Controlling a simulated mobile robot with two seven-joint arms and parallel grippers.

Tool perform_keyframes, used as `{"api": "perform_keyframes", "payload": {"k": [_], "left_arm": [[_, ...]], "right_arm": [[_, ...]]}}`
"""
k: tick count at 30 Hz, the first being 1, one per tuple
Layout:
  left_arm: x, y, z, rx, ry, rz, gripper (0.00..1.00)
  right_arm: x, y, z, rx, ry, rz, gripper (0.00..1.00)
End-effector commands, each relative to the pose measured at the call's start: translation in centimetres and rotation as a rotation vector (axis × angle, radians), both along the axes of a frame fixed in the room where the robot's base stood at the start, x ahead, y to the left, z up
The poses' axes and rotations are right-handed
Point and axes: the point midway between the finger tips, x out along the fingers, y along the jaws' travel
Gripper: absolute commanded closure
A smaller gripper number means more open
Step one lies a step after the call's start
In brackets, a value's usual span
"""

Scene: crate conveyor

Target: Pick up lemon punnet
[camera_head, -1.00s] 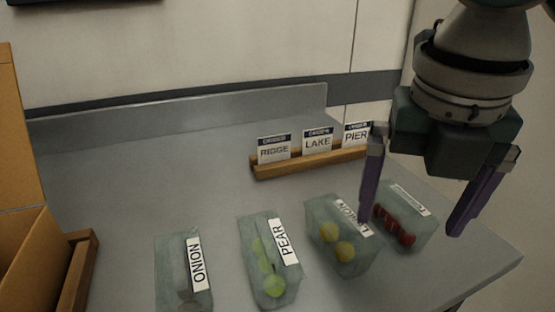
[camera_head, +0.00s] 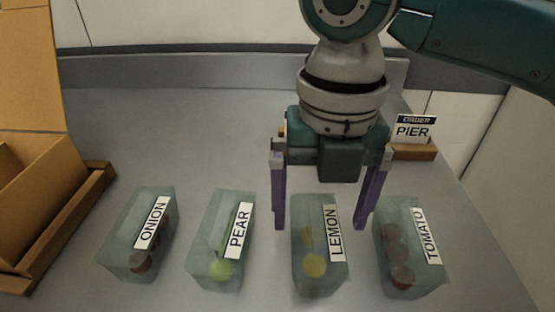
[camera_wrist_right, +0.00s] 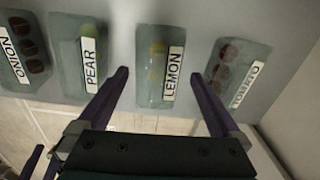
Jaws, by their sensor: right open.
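The lemon punnet (camera_head: 318,270) is a clear greenish box with yellow lemons and a white LEMON label, standing on the grey table in the head view. My right gripper (camera_head: 320,225) is open above and behind it, with one purple finger towards each side of the punnet and nothing between them. In the right wrist view, the lemon punnet (camera_wrist_right: 155,75) lies ahead of and between the open fingers (camera_wrist_right: 168,100), apart from both. My left gripper is not in the head view.
The pear punnet (camera_head: 215,265) stands to the left and the tomato punnet (camera_head: 408,265) close to the right. The onion punnet (camera_head: 135,245) is further left, near a cardboard box (camera_head: 45,200).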

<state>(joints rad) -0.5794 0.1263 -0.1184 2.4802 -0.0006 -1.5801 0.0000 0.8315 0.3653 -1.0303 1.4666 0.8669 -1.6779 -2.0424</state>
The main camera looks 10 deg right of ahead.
Motion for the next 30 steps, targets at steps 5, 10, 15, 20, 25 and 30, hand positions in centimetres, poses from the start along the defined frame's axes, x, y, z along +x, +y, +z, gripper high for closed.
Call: {"api": "perform_keyframes", "payload": {"k": [5,10,15,20,25,30], "left_arm": [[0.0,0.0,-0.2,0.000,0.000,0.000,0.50],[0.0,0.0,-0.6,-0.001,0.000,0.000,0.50],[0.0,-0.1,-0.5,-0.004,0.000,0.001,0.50],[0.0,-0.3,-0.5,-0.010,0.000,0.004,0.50],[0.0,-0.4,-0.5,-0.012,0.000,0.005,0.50],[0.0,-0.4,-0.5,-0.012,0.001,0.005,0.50]], "right_arm": [[-0.4,0.5,-2.7,0.000,0.004,-0.001,0.00],[-0.4,0.5,-4.8,-0.002,0.001,0.000,0.00],[-0.3,0.5,-5.0,-0.002,-0.001,0.001,0.00],[-0.3,0.5,-5.0,-0.001,-0.001,0.000,0.07],[-0.3,0.5,-5.0,-0.001,-0.001,0.000,0.26],[-0.3,0.5,-5.0,-0.001,-0.001,0.000,0.45]]}}
